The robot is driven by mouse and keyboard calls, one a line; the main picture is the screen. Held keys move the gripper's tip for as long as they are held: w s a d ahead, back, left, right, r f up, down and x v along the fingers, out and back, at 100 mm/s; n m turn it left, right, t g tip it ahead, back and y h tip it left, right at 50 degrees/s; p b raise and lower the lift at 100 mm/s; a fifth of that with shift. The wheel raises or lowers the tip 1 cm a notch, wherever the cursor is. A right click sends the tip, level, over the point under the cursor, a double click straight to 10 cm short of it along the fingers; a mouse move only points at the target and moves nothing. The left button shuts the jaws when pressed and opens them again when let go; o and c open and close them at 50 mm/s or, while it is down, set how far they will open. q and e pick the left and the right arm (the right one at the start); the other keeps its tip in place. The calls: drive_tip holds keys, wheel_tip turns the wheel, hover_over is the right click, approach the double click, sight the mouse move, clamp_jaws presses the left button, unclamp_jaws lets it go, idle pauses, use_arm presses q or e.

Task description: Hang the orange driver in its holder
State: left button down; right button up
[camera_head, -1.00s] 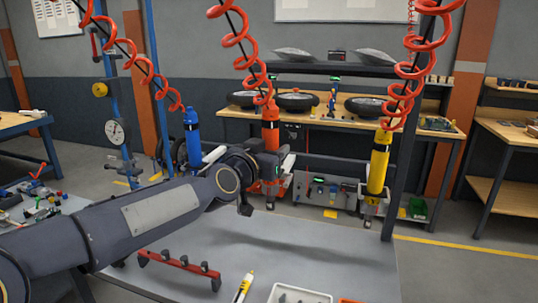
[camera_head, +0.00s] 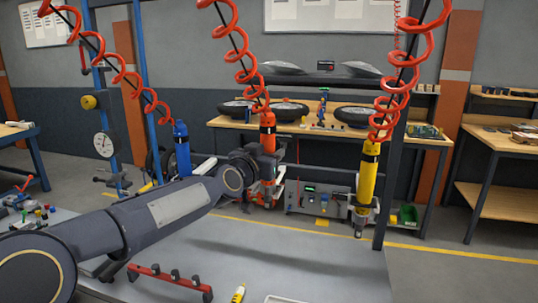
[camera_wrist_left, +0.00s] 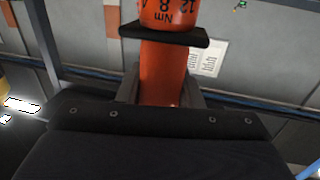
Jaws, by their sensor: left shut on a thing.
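The orange driver (camera_head: 268,140) hangs upright from a red coiled hose, near the middle of the head view. My left gripper (camera_head: 270,170) is shut on it, and the wrist and arm hide part of its body. In the left wrist view, the orange driver (camera_wrist_left: 164,70) stands between the two dark fingers, with a black collar above the grip and printed marks on the part above that. Its lower end is hidden there by the gripper body. I cannot make out which part is its holder. My right gripper is not in view.
A blue driver (camera_head: 182,150) hangs to the left and a yellow driver (camera_head: 367,178) to the right. A red rack with dark clips (camera_head: 170,280) stands on the grey tabletop (camera_head: 290,262). A dark post (camera_head: 388,185) rises at the table's right edge. The middle tabletop is bare.

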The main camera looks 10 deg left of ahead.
use_arm(q)
drive_tip(key=shift+s, duration=0.25)
idle(0.5)
drive_tip(key=shift+f+b, duration=2)
drive_tip(key=shift+b, duration=0.25)
idle(1.6)
drive_tip(key=c, duration=0.9)
unclamp_jaws()
drive_tip(key=shift+f, duration=0.2)
drive_tip(key=b+v, duration=0.2)
drive_tip(key=v, duration=0.6)
drive_tip(key=s+f+n+g+p, duration=0.1)
drive_tip(key=s+f+g+p, duration=0.1)
drive_tip(key=s+f+g, duration=0.2)
drive_tip(key=s+a+f+n+g+p, duration=0.1)
drive_tip(key=s+f+g, duration=0.3)
drive_tip(key=s+f, duration=0.6)
drive_tip(key=s+a+f+n+g+p, duration=0.1)
drive_tip(key=s+f, duration=0.6)
drive_tip(key=s, duration=1.3)
drive_tip(key=shift+s+f+n+g+p, duration=0.1)
drive_tip(key=shift+f+n+g+p, duration=0.15)
drive_tip(key=shift+g+p, duration=0.35)
drive_tip(key=shift+s+f+n+g+p, duration=0.15)
drive_tip(key=shift+n+g+p, duration=0.2)
drive_tip(key=shift+g, duration=0.45)
